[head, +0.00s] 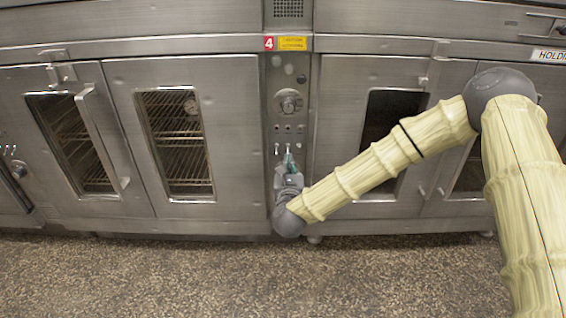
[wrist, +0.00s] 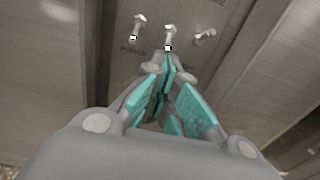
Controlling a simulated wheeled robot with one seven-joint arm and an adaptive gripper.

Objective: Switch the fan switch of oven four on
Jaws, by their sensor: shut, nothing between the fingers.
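Oven four carries a red number 4 plate (head: 269,43) above its narrow control panel (head: 274,82). Three small metal toggle switches sit in a row low on the panel; the wrist view shows a left switch (wrist: 138,25), a middle switch (wrist: 169,38) and a right switch (wrist: 204,35). Their labels are too blurred to read, so I cannot tell which is the fan switch. My gripper (wrist: 168,76) is shut and empty, its teal fingertips just below the middle switch. I cannot tell whether they touch it. In the head view my gripper (head: 289,160) is low at the panel.
A round dial (head: 288,102) sits higher on the panel. A glass-windowed oven door (head: 118,108) stands left of the panel, and another door (head: 340,100) stands right, partly behind my arm. The speckled floor (head: 160,275) in front is clear.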

